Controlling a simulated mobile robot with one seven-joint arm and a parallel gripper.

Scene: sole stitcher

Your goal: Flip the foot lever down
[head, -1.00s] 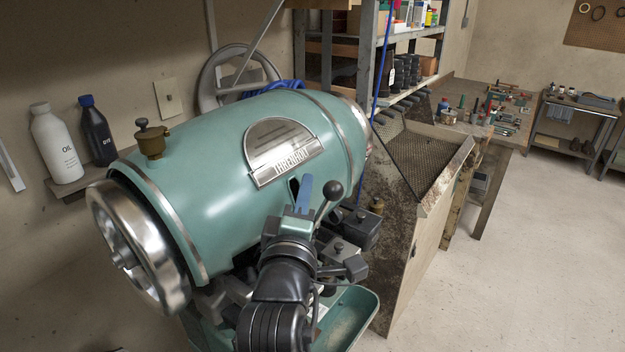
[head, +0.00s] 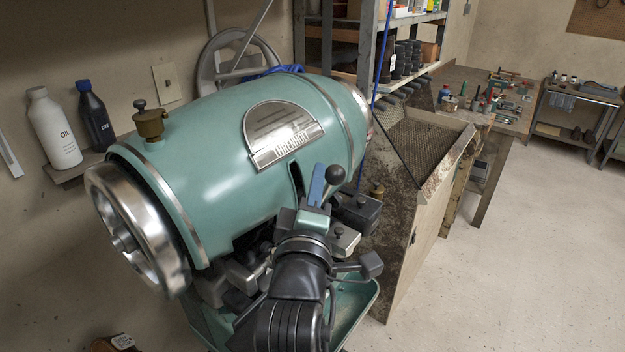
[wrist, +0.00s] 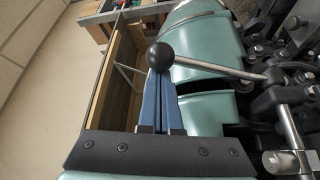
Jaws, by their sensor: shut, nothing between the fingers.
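The foot lever (head: 335,174) is a thin metal rod with a black ball knob, at the front right of the green stitching machine. In the wrist view its ball (wrist: 160,57) is at upper centre and its rod (wrist: 215,68) runs right to a dark clamp. My gripper (head: 319,186), with blue fingers, is right beside the knob, just left of it in the head view. In the wrist view the gripper (wrist: 160,85) is shut and empty, and the ball covers its fingertips. I cannot tell whether the fingers touch the lever.
The green machine body (head: 200,160) with a chrome handwheel (head: 125,230) fills the left and centre. Dark machine parts crowd around my wrist. A worn bin (head: 400,210) stands to the right. Floor is free at right.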

